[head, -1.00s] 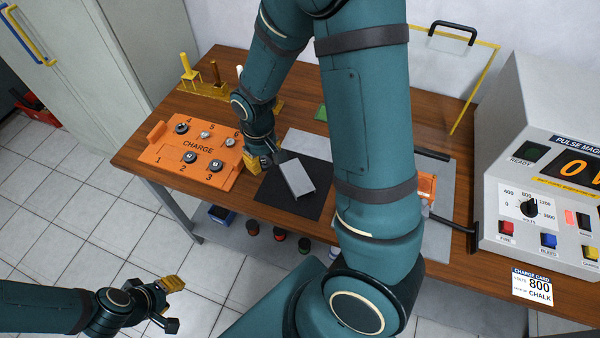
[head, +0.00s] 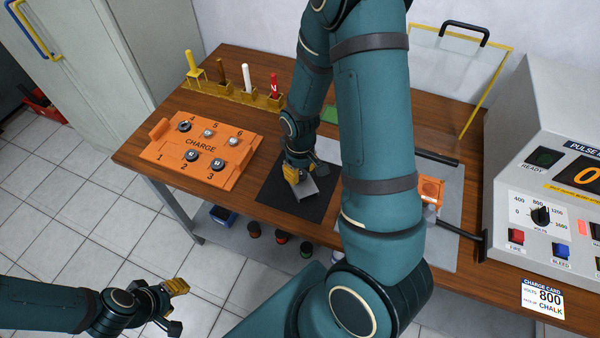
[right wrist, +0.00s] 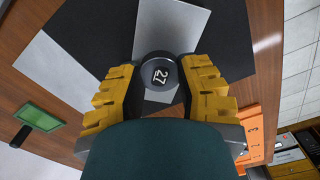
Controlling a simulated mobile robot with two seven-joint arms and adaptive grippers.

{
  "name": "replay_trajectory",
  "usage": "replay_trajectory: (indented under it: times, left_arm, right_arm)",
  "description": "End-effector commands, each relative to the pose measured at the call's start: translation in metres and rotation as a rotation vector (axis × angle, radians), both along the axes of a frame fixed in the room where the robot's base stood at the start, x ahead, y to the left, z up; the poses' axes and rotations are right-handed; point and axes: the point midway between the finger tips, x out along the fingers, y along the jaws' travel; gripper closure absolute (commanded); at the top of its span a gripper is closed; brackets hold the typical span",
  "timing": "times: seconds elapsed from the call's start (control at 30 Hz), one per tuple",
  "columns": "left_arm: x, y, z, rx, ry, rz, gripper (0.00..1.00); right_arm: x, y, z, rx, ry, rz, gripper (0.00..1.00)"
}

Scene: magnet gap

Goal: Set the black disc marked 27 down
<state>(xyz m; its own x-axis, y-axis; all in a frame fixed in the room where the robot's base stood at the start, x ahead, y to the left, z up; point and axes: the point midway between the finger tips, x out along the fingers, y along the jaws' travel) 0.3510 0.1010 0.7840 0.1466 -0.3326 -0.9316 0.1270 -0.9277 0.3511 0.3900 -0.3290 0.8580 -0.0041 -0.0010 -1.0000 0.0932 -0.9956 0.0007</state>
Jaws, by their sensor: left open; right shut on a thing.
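The black disc marked 27 (right wrist: 160,76) is between the yellow fingers of my right gripper (right wrist: 162,88) in the right wrist view, its number facing the camera. In the head view my right gripper (head: 297,178) is over the black mat (head: 283,203), at the left end of a light grey block (head: 304,190); the disc is hidden there. The block also shows behind the disc in the right wrist view (right wrist: 172,28). I cannot tell whether the disc touches it. My left gripper (head: 172,303) is open and empty over the floor, away from the table.
An orange CHARGE board (head: 170,160) with several discs stands left of the mat. A yellow rack (head: 232,95) with upright coloured sticks is at the back. A grey pulse console (head: 540,180) stands at the right. Bare mat shows around the block.

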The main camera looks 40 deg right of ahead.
Motion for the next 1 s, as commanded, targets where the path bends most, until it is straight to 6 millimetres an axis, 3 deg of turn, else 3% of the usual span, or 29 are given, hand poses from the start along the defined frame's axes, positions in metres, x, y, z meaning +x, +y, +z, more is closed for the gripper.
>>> replay_trajectory:
  times: [0.23, 0.27, 0.3, 0.33, 0.73, 1.0]
  left_arm:
    - [-0.001, 0.0, -0.001, 0.0, 0.002, -0.002, 0.59]
    - [-0.001, 0.0, -0.001, 0.0, 0.002, -0.002, 0.59]
    - [-0.001, 0.0, -0.001, 0.0, 0.002, -0.002, 0.59]
    - [-0.001, 0.0, -0.001, 0.0, 0.002, -0.002, 0.59]
    - [0.0, 0.0, 0.0, 0.0, 0.0, 0.0, 0.59]
    - [0.004, 0.001, 0.013, 0.002, -0.008, 0.006, 0.59]
  right_arm:
    - [0.0, 0.0, -0.006, 0.0, -0.001, 0.0, 0.96]
    - [0.0, 0.0, -0.006, 0.0, -0.001, 0.0, 0.56]
    - [0.0, 0.0, -0.006, 0.0, -0.001, 0.0, 0.42]
    - [0.0, 0.0, -0.006, 0.0, -0.001, 0.0, 0.37]
    - [0.001, 0.0, 0.001, 0.0, -0.004, 0.0, 0.37]
    - [0.001, 0.0, 0.05, 0.001, -0.007, 0.0, 0.37]
